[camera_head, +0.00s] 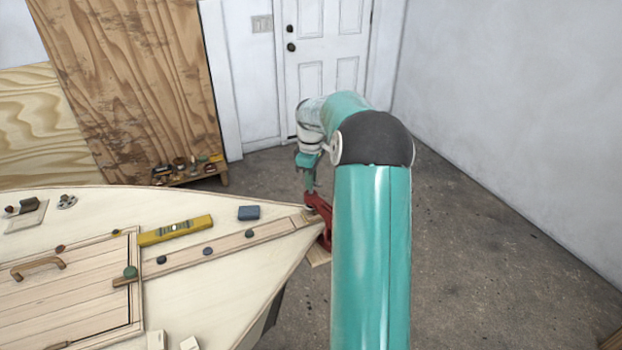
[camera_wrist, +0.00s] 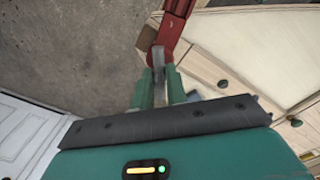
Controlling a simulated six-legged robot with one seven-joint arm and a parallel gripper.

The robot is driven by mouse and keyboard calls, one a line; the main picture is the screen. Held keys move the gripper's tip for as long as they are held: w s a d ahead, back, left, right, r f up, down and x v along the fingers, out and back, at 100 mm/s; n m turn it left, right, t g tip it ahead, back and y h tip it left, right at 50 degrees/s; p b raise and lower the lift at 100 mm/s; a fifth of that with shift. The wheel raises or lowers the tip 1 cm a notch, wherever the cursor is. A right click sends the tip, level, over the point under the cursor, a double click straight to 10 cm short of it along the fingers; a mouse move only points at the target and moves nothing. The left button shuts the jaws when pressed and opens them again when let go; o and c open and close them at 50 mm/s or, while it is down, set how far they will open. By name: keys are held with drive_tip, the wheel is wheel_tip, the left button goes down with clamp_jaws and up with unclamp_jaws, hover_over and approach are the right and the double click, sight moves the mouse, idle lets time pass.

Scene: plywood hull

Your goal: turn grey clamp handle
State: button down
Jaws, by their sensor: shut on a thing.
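A red clamp (camera_head: 319,207) sits on the pointed tip of the plywood hull (camera_head: 215,289). Its red body also shows at the top of the wrist view (camera_wrist: 174,28). The grey clamp handle (camera_wrist: 158,57) lies between the two green fingers of my gripper (camera_wrist: 158,86) in the wrist view. My gripper is shut on it. In the head view my gripper (camera_head: 310,182) is just above the red clamp, and the grey handle is too small and covered to make out there.
On the hull are a yellow level (camera_head: 175,230), a blue block (camera_head: 249,212) and a hatch with a wooden handle (camera_head: 38,267). A low bench (camera_head: 190,176) with small items stands by the plywood sheet. Open concrete floor (camera_head: 480,250) lies to the right.

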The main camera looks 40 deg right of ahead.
drive_tip(key=c, duration=1.3)
unclamp_jaws()
drive_tip(key=shift+c, duration=0.2)
wheel_tip(320, 180, up, 14)
drive_tip(key=shift+f, duration=0.1)
